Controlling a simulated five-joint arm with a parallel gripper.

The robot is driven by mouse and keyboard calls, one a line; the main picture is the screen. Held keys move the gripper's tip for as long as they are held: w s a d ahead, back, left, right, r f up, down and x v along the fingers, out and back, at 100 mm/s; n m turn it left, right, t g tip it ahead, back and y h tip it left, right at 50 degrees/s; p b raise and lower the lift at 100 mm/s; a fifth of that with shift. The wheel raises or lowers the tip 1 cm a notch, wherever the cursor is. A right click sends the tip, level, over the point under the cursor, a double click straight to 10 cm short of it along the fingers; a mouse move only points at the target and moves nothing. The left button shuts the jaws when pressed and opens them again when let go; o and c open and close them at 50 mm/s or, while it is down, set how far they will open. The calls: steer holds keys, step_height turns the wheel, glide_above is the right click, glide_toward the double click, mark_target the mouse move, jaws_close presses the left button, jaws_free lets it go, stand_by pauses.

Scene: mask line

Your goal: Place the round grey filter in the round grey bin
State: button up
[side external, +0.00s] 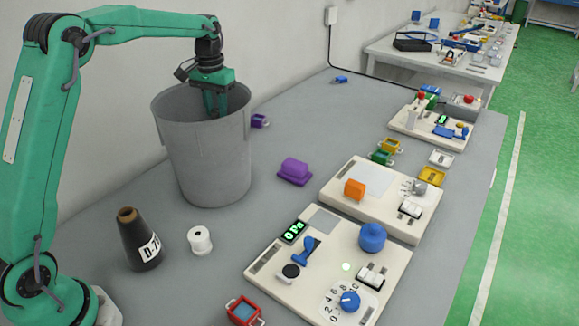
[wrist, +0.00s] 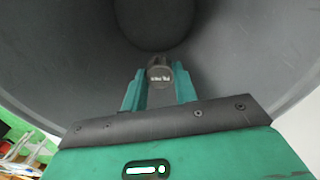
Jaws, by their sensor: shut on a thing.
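The round grey bin (side external: 207,155) stands upright on the table near the wall. My gripper (side external: 215,108) reaches down through the bin's open top, with its fingers below the rim. In the wrist view, my gripper (wrist: 160,88) is shut on the round grey filter (wrist: 159,74), a small disc with a pale marking held between the fingertips. The bin's inner wall (wrist: 85,50) surrounds it, and the dark bottom lies beyond. In the side external view, the filter is hidden by the gripper and the bin.
A dark cone spool (side external: 137,242) and a white thread reel (side external: 199,240) stand in front of the bin. A purple block (side external: 294,171) lies to its right. Cream panels (side external: 290,264) with knobs and switches fill the right side.

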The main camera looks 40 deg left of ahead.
step_height(320, 180, down, 13)
steer(key=shift+f, duration=0.1)
stand_by(0.3)
steer(key=shift+f, duration=0.1)
steer(key=shift+f, duration=1.85)
steer(key=shift+f, duration=0.1)
steer(key=o, duration=0.9)
steer(key=shift+o, duration=0.2)
step_height(320, 180, up, 12)
steer(key=shift+r, duration=0.15)
